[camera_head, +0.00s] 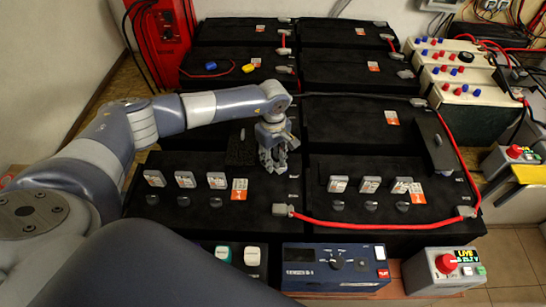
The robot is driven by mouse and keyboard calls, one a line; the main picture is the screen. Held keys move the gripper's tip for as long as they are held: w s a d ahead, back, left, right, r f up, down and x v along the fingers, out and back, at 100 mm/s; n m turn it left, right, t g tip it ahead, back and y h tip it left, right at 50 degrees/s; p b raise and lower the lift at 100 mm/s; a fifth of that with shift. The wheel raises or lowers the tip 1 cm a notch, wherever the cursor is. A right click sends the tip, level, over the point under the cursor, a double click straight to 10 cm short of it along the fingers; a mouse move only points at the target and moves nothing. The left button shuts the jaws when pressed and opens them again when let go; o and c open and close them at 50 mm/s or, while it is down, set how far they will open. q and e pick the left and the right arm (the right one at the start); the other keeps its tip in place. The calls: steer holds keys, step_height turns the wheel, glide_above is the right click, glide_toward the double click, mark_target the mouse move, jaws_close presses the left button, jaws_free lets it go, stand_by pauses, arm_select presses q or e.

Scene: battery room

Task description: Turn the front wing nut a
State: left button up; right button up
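Small dark grey knobs, which may be wing nuts, sit in two rows on the front black batteries. The left row includes one knob (183,200), and the right row includes another (371,206). A pale labelled tile stands behind each. I cannot tell which one is the front wing nut. My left gripper (273,164) points down over the back right part of the front left battery (262,222), behind and right of the left row, apart from the knobs. Its fingers are small and overlap, so their opening is unclear. My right gripper is not in view.
A red cable (370,226) runs along the front batteries from a grey terminal clamp (282,210). A blue meter box (335,268) and a grey box with a red knob (443,271) stand in front. More batteries (360,70) fill the back.

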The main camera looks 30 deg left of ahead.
arm_select(q)
steer(key=c, duration=0.4)
jaws_close()
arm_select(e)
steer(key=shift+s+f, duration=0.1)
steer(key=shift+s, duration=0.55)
arm_select(q)
steer(key=shift+n, duration=0.3)
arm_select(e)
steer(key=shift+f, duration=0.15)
arm_select(q)
steer(key=n+b, duration=0.2)
steer(key=n, duration=0.1)
steer(key=shift+n, duration=0.3)
steer(key=n+b, duration=0.1)
steer(key=n, duration=0.2)
steer(key=shift+w, duration=0.15)
steer(key=shift+n+b, duration=0.3)
steer(key=shift+n, duration=1.1)
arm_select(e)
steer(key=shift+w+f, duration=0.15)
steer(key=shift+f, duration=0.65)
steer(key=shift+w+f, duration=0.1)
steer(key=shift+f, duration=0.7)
arm_select(q)
steer(key=shift+r, duration=0.1)
